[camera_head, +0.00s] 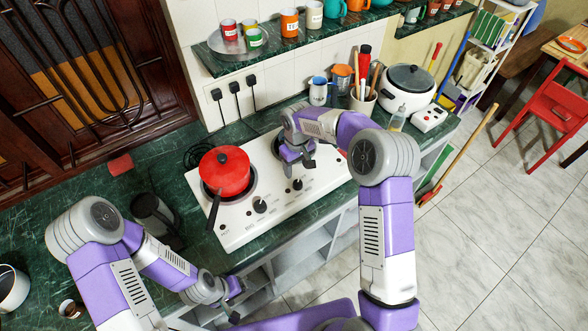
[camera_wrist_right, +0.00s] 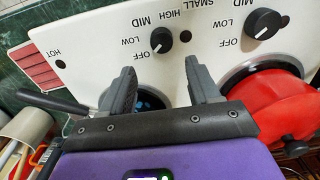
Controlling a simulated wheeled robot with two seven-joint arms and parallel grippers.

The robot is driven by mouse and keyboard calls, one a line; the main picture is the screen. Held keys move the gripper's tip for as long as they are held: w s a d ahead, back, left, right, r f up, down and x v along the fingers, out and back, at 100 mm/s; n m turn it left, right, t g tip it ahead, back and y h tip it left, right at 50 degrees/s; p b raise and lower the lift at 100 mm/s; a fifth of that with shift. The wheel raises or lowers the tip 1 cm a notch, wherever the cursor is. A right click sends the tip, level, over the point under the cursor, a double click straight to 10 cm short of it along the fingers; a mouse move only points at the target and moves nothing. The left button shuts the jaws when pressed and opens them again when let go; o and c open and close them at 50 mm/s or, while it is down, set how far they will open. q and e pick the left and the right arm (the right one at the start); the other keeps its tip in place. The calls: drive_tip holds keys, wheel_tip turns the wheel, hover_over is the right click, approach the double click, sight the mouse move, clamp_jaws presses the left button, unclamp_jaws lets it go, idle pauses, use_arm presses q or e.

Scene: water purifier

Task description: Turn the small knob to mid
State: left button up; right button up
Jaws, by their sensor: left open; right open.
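The small knob (camera_head: 297,184) is a black dial on the white stove (camera_head: 238,232), in front of the small burner. In the right wrist view the small knob (camera_wrist_right: 161,40) has OFF, LOW, MID and HIGH printed around it, with SMALL beside it. Its pale mark seems to point toward OFF, but is too small to be sure. My right gripper (camera_head: 298,163) is open above the small burner; its fingertips (camera_wrist_right: 160,70) are apart and short of the knob, with nothing between them. My left gripper (camera_head: 239,300) is open and empty in front of the counter.
A second black knob (camera_head: 260,205) is left of the small one. A red pot (camera_head: 225,170) with a dark handle stands on the left burner. A utensil holder (camera_head: 362,101) and a white cooker (camera_head: 405,90) stand behind on the green counter. A shelf with mugs overhangs the back.

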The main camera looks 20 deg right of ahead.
sight(298, 183)
drive_tip(key=shift+s+f, duration=0.9)
drive_tip(key=shift+f, duration=0.05)
drive_tip(key=f, duration=0.4)
drive_tip(key=shift+w, duration=0.3)
drive_tip(key=shift+s+f, duration=0.15)
drive_tip(key=shift+f, duration=0.05)
drive_tip(key=c, duration=1)
